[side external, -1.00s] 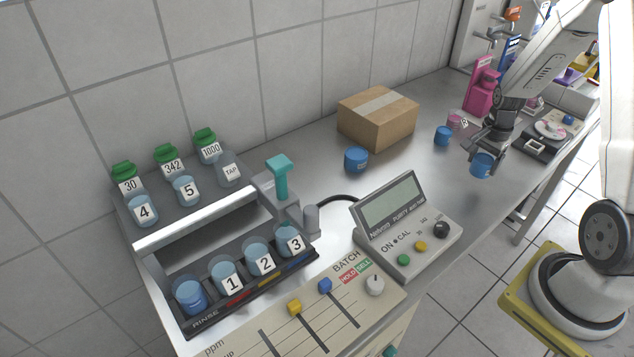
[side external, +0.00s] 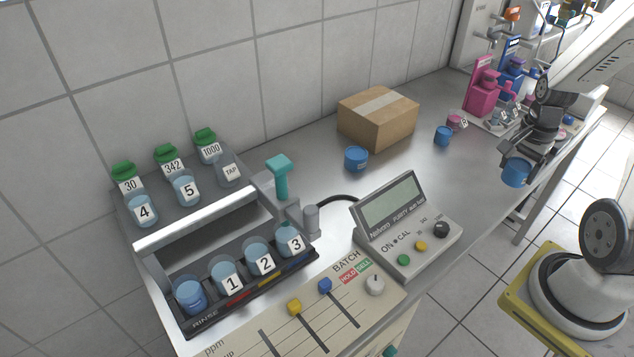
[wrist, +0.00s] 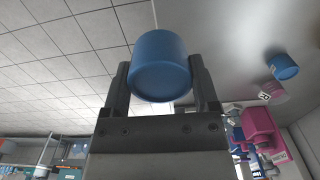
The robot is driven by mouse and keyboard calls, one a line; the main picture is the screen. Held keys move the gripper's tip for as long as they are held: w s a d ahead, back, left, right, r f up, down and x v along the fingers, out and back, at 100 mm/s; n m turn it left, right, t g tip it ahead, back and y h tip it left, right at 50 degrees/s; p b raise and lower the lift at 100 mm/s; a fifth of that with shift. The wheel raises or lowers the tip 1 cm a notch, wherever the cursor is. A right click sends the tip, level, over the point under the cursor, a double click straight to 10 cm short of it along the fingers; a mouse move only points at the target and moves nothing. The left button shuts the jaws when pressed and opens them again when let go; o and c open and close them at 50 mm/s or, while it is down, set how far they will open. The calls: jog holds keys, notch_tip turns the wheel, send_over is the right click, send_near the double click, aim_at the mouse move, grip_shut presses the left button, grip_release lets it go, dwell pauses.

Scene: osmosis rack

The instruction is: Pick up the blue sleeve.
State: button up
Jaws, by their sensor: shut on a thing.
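A blue sleeve (side external: 515,174), a short round cylinder, is between the fingers of my gripper (side external: 521,156) at the right, by the bench's front edge. In the wrist view, the two fingers of my gripper (wrist: 160,68) press on opposite sides of the blue sleeve (wrist: 159,55). Floor tiles and part of the bench show behind it, and it looks held clear of the bench. Two other blue pieces stand on the bench: one by the pink cup (side external: 443,136) and one in front of the cardboard box (side external: 356,158).
The cardboard box (side external: 378,117) stands against the wall. A pink cup (side external: 454,122) and a pink dispenser (side external: 482,90) are at the back right. The purity meter (side external: 405,225) and a rack of numbered containers (side external: 145,245) fill the near left.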

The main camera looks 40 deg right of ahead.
jog(key=shift+s+a+r, duration=0.25)
jog(key=shift+s+a, duration=0.1)
jog(key=shift+s, duration=0.25)
jog(key=shift+w, duration=0.15)
jog(key=shift+w+d+r, duration=0.2)
jog(key=shift+w+r, duration=0.05)
jog(key=shift+w, duration=0.3)
jog(key=w+a+r+n, duration=0.1)
jog(key=w+r, duration=0.4)
jog(key=w, duration=0.6)
jog(key=w+a+r+n, duration=0.1)
jog(key=w+r, duration=0.3)
jog(key=w, duration=0.8)
jog(key=shift+a+r, duration=0.4)
jog(key=shift+a, duration=0.5)
